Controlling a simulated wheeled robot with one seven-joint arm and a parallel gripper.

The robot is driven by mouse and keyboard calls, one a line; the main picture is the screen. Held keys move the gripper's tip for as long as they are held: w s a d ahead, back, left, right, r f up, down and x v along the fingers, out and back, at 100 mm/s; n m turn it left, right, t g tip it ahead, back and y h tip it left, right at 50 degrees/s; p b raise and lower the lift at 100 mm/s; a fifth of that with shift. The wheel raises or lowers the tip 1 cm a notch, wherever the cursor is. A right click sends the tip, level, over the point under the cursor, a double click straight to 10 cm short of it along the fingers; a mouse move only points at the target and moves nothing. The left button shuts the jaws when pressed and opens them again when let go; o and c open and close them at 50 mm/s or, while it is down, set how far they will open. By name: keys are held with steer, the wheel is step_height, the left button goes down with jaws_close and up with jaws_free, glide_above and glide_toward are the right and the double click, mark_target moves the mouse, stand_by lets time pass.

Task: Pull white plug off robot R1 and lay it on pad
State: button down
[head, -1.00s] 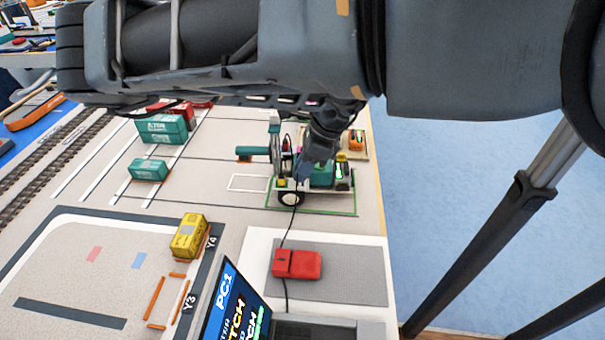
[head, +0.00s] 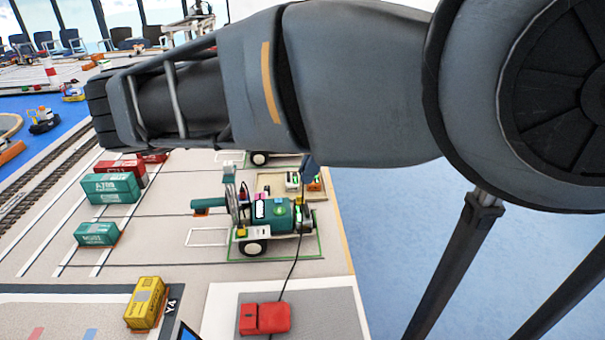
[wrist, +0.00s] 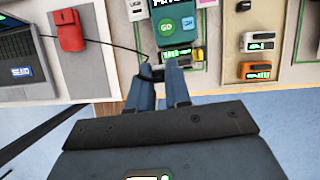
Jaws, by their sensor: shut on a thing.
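Robot R1 (head: 277,214) is a green wheeled vehicle standing inside a green outline in the head view. Its green top with a GO button (wrist: 172,22) shows in the wrist view. My gripper (wrist: 160,74) is shut on the plug, which is mostly hidden between the fingers; only a small dark part shows. The grey pad (head: 335,312) lies in front of R1.
A red box (head: 264,318) sits on the grey pad. A tan tray (head: 268,183) beyond R1 holds white and orange units (wrist: 255,70). Teal containers (head: 110,187) and a yellow one (head: 145,302) stand at left. The table's edge runs along the right.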

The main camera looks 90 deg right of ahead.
steer(key=w+a+p, duration=0.1)
steer(key=w+a, duration=1.6)
steer(key=a, duration=0.5)
steer(key=shift+w, duration=0.2)
stand_by(1.2)
steer(key=shift+a, duration=0.1)
steer(key=shift+f+b, duration=6.35)
steer(key=shift+f, duration=1.75)
